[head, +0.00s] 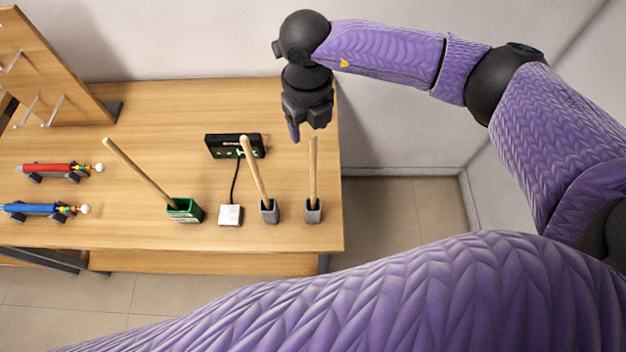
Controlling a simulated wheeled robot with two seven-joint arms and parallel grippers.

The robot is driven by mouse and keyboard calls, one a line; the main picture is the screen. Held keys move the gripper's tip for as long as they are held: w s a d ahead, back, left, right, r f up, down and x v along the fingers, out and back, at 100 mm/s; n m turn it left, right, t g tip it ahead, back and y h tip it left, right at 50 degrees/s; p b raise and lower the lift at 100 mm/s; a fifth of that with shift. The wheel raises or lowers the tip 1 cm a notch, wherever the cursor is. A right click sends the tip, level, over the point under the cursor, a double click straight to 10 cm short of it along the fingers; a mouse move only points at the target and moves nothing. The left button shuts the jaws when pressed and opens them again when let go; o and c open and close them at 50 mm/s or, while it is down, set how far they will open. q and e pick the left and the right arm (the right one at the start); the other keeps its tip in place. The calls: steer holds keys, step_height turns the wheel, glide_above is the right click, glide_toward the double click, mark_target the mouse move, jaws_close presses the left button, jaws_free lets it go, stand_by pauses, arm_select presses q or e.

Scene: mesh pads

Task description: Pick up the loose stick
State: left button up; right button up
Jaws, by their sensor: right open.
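Three wooden sticks stand in holders on the table. The left stick (141,174) leans far to the left out of a green box (185,211). The middle stick (254,170) leans slightly left in a grey holder (269,212). The right stick (313,170) stands nearly upright in another grey holder (314,212). I cannot tell which one is loose. My right gripper (300,128) points down near the table's back right corner, just behind the top of the right stick. It is open and holds nothing. My left gripper is out of view.
The wooden table (150,235) also holds a black display box (222,146) cabled to a white block (230,215). Walls stand behind and right.

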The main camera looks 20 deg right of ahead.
mark_target(313, 148)
steer(key=f, duration=0.2)
steer(key=f+p, duration=0.1)
steer(key=f, duration=0.2)
steer(key=shift+s+d+f+p, duration=0.25)
steer(key=shift+d+f+p, duration=0.05)
steer(key=shift+f, duration=0.4)
jaws_close()
stand_by(0.6)
